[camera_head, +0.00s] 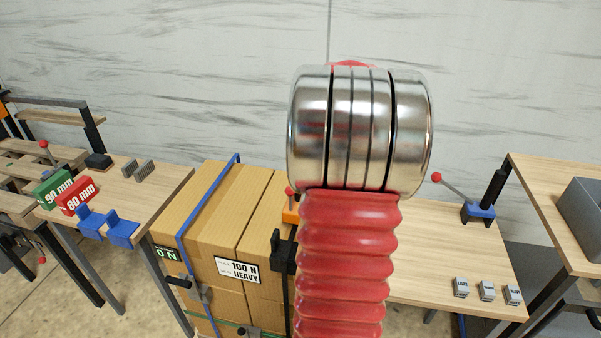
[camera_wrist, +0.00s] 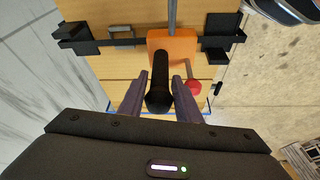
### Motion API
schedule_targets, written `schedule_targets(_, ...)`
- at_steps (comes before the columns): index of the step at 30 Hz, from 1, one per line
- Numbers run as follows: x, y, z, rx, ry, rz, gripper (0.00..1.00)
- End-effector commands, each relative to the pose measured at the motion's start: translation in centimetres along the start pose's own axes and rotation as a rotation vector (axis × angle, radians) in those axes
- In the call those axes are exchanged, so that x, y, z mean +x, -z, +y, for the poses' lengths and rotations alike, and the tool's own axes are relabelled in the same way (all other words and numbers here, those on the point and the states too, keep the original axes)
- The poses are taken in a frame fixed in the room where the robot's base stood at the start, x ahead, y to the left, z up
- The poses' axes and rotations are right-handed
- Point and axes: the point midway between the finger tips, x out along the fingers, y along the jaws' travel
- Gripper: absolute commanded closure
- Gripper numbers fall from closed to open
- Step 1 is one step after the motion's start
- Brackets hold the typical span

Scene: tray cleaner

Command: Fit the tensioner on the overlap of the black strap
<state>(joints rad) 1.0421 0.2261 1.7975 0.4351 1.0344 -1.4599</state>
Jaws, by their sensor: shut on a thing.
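My gripper (camera_wrist: 159,78) is shut on the black handle of the orange tensioner (camera_wrist: 171,46) in the wrist view. A red-knobbed lever (camera_wrist: 193,86) shows beside the handle. The tensioner sits between two black brackets, left (camera_wrist: 77,41) and right (camera_wrist: 222,42), over the cardboard. A grey bar or band (camera_wrist: 172,14) runs up from its far side; I cannot tell which. In the head view a sliver of the orange tensioner (camera_head: 290,215) shows left of my red arm, which hides my gripper. The black strap's overlap cannot be made out, nor whether the tensioner touches it.
The left bench (camera_head: 150,190) holds green (camera_head: 53,189) and red (camera_head: 76,197) blocks. The right table (camera_head: 440,240) holds small grey blocks (camera_head: 487,290) and a red-knobbed lever (camera_head: 455,188).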

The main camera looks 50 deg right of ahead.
Motion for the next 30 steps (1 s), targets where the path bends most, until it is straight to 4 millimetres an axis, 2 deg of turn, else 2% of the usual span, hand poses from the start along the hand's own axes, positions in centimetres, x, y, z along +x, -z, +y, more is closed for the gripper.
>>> schedule_targets(21,3.0,-1.1,0.0,-0.001,-0.001,0.002,1.0)
schedule_targets(30,3.7,-1.3,0.0,-0.002,-0.002,0.002,1.0)
